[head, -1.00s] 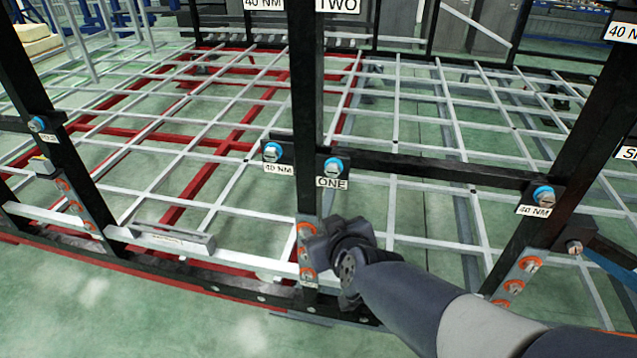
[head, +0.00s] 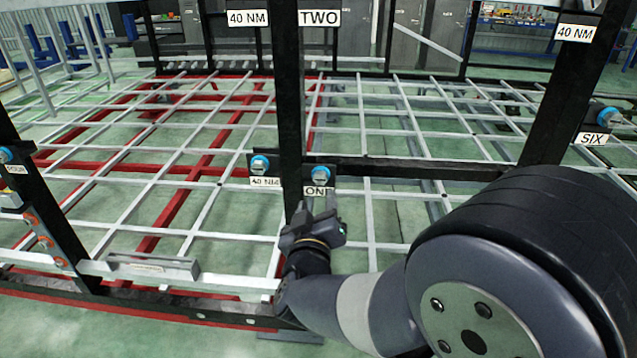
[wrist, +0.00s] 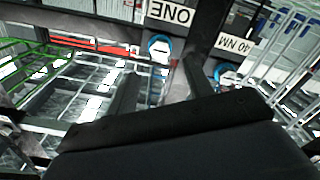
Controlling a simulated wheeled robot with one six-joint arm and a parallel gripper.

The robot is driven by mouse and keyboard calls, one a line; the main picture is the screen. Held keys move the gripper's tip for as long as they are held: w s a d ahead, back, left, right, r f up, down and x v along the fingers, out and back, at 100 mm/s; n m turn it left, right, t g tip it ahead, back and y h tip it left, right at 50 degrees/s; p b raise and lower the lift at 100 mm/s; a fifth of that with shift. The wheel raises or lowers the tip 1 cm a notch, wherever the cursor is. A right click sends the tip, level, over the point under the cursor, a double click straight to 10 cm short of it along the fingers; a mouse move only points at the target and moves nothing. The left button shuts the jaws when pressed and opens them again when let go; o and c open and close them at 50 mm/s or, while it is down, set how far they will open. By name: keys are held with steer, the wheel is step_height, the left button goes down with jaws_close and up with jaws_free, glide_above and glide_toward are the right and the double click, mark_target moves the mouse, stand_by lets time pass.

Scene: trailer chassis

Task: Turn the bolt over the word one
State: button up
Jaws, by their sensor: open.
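The bolt over the word ONE (head: 320,174) has a silver head in a blue ring, on a black plate beside the dark upright post. Its label ONE (head: 318,191) sits just below it. My gripper (head: 318,208) is open and empty, just below the label and apart from the bolt. In the wrist view, turned upside down, the ONE bolt (wrist: 159,47) appears beyond and between my two open fingers (wrist: 158,78). The label ONE (wrist: 170,13) is readable above it there.
A similar blue-ringed bolt (head: 259,166) over a 40 NM label is close on the left of the post (head: 289,120). A black crossbar (head: 430,171) runs right from the ONE plate. A grey bar grid fills the space behind.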

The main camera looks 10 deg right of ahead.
mark_target(320, 181)
steer(key=x, duration=0.8)
steer(key=shift+w+p, duration=0.15)
steer(key=shift+p, duration=0.15)
steer(key=c, duration=1)
steer(key=shift+f, duration=0.1)
